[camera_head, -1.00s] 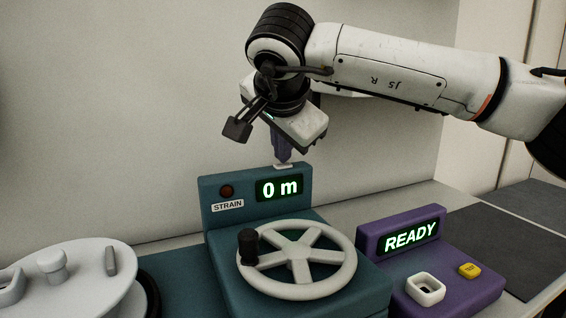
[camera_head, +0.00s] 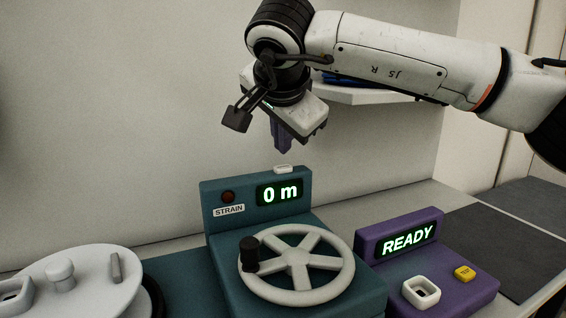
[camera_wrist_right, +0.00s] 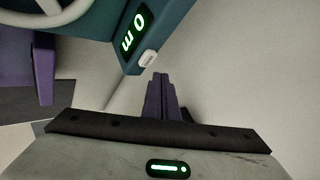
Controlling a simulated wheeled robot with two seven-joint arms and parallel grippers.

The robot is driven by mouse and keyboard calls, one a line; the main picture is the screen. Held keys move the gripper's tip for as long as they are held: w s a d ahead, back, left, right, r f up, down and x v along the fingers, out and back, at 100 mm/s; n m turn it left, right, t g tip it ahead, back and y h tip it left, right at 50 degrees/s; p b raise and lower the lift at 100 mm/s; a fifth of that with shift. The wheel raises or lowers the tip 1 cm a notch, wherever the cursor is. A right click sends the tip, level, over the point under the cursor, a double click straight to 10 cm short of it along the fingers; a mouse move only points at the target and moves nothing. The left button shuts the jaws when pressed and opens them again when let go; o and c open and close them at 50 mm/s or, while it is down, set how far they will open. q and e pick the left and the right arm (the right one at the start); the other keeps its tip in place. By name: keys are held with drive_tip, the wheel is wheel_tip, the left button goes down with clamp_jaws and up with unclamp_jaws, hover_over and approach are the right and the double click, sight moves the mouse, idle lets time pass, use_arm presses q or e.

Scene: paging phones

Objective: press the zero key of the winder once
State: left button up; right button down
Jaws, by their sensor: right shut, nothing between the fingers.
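The winder (camera_head: 225,262) is a teal console with a white spoked handwheel (camera_head: 300,265) and a black crank knob. Its upright panel has a lit display (camera_head: 279,192) reading "0 m", a dark red lamp and a "STRAIN" label. The zero key (camera_head: 283,169) is a small white key on the panel's top edge. It also shows in the right wrist view (camera_wrist_right: 148,58). My right gripper (camera_head: 282,150) has purple fingers, pointing down and shut with nothing between them. Its tips are just above the zero key and apart from it. My left gripper is not in view.
A purple unit (camera_head: 450,290) stands to the right, with a "READY" display (camera_head: 408,239), a white square socket and a yellow button (camera_head: 465,273). A pale grey round plate (camera_head: 80,290) with a knob is at the left. A white shelf is behind my right arm.

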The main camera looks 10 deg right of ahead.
wheel_tip(320, 180, up, 4)
drive_tip(key=p, duration=0.3)
idle(0.5)
